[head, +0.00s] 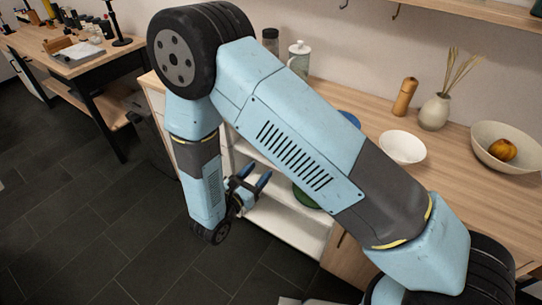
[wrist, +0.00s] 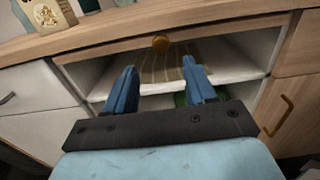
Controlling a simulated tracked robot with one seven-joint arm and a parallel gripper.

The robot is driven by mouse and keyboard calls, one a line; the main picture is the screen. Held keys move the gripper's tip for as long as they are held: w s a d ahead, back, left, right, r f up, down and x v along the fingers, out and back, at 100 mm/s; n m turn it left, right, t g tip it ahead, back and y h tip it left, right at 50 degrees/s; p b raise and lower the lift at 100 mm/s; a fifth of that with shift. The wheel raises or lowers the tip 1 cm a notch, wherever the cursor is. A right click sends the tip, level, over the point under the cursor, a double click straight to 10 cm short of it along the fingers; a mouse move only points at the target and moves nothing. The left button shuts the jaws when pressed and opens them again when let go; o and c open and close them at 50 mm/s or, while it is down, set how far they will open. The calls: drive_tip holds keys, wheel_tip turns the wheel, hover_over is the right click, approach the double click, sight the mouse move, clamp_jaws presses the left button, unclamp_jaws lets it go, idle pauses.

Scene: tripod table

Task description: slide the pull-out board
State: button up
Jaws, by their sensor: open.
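The pull-out board (wrist: 105,51) shows in the wrist view as a thin wooden front edge just under the countertop. A round brass-coloured knob (wrist: 160,43) sits at its middle. My gripper (wrist: 159,66) is open and empty, with its two blue fingers pointing at the cabinet. The knob lies beyond the fingertips, roughly midway between them in the picture, and is not between the fingers. In the head view my gripper (head: 256,176) is low in front of the cabinet's open shelves. There my arm hides the board and its knob.
Below the board is an open white shelf (wrist: 102,92) with a striped thing inside. A white drawer (wrist: 35,85) is at left, a wooden door (wrist: 296,105) at right. The countertop (head: 365,118) holds a white bowl (head: 402,147) and a vase (head: 434,112). Dark floor is clear at left.

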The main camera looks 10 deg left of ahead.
drive_tip(key=x, duration=0.9)
drive_tip(key=shift+c, duration=0.4)
clamp_jaws()
